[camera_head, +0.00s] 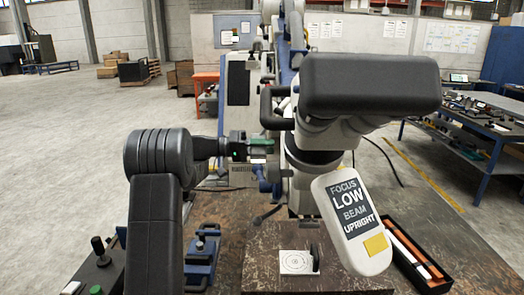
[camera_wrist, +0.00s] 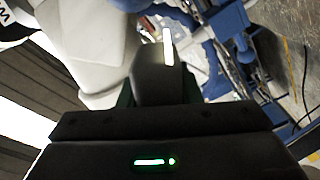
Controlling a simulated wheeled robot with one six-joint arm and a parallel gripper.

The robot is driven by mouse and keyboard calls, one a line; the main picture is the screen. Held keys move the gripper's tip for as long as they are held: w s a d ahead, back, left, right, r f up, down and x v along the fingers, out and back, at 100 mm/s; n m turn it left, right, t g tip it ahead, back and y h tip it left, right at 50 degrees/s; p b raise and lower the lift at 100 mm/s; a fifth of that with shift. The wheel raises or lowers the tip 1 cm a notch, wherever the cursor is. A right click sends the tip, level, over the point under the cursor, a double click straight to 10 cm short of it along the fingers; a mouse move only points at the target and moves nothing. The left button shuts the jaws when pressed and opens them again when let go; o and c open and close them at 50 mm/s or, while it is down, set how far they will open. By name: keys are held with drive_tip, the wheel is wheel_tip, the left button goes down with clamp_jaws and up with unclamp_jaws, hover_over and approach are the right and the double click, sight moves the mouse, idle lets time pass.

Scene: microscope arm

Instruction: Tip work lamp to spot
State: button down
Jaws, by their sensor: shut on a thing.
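A large dark grey and white head (camera_head: 370,85) stands over the bench on a jointed stand. A white tag (camera_head: 352,222) hangs below it, reading "FOCUS LOW BEAM UPRIGHT", with a yellow patch. My gripper (camera_head: 262,146) reaches in from the left at the head's left side, below a black bracket handle (camera_head: 268,108). In the wrist view, a dark grip with a pale stripe (camera_wrist: 163,78) stands between my jaws, which are shut on it. I cannot tell which part it joins. A white square plate with a round dial mark (camera_head: 296,262) lies on the bench below the head.
A black tray with orange and white rods (camera_head: 418,262) lies at the right of the wooden bench (camera_head: 475,262). A blue clamp-like fixture (camera_head: 202,255) stands at the left. A blue side table with tools (camera_head: 480,140) is at the right. The floor at left is mostly clear.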

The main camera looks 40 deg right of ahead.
drive_tip(key=shift+s+a+r, duration=0.1)
idle(0.3)
drive_tip(key=c, duration=1)
unclamp_jaws()
drive_tip(key=shift+c, duration=0.2)
drive_tip(key=b+v, duration=0.3)
drive_tip(key=v, duration=1)
drive_tip(key=shift+w+a, duration=0.25)
drive_tip(key=shift+a, duration=0.05)
drive_tip(key=shift+d, duration=0.1)
